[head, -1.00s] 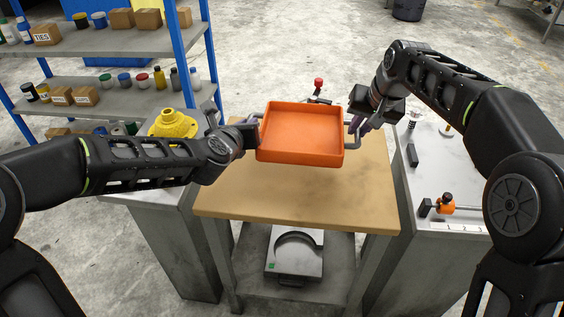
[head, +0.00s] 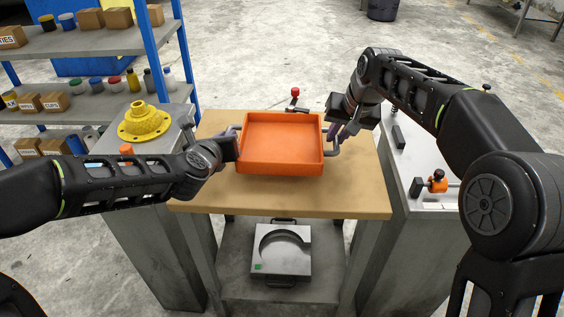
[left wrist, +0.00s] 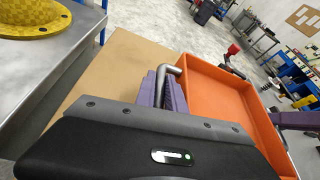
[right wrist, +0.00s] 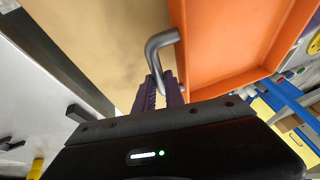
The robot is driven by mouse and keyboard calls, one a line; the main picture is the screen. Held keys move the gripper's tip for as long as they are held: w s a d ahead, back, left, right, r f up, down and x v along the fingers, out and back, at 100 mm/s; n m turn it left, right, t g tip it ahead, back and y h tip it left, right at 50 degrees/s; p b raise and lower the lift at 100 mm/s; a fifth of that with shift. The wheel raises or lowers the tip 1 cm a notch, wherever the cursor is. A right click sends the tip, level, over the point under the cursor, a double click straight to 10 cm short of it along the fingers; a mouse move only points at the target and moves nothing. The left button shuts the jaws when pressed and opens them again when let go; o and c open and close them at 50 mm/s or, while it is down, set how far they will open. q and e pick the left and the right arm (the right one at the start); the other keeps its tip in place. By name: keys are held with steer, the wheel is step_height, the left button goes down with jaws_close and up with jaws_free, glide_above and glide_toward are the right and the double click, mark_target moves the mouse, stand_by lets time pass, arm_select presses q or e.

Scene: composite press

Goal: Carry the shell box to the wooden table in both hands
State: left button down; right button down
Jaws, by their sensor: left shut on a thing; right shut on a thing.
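The shell box is an open orange tray (head: 282,142) with a grey bar handle on each side; it looks empty. It is over the wooden table (head: 210,195) in the head view; I cannot tell whether its base touches the top. My left gripper (head: 236,134) is shut on the left handle, which shows between its purple fingers in the left wrist view (left wrist: 166,88). My right gripper (head: 333,134) is shut on the right handle, and its fingers show around the handle end in the right wrist view (right wrist: 159,85).
A grey cabinet with a yellow flanged part (head: 144,122) stands left of the table. A grey bench with an orange clamp (head: 437,182) stands right. A red-knobbed clamp (head: 294,96) is behind the box. A metal mould (head: 281,250) lies on the lower shelf. Shelving (head: 90,100) stands back left.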

mark_target(330, 159)
arm_select(q)
steer(key=shift+f, duration=0.35)
arm_select(e)
steer(key=shift+f, duration=0.4)
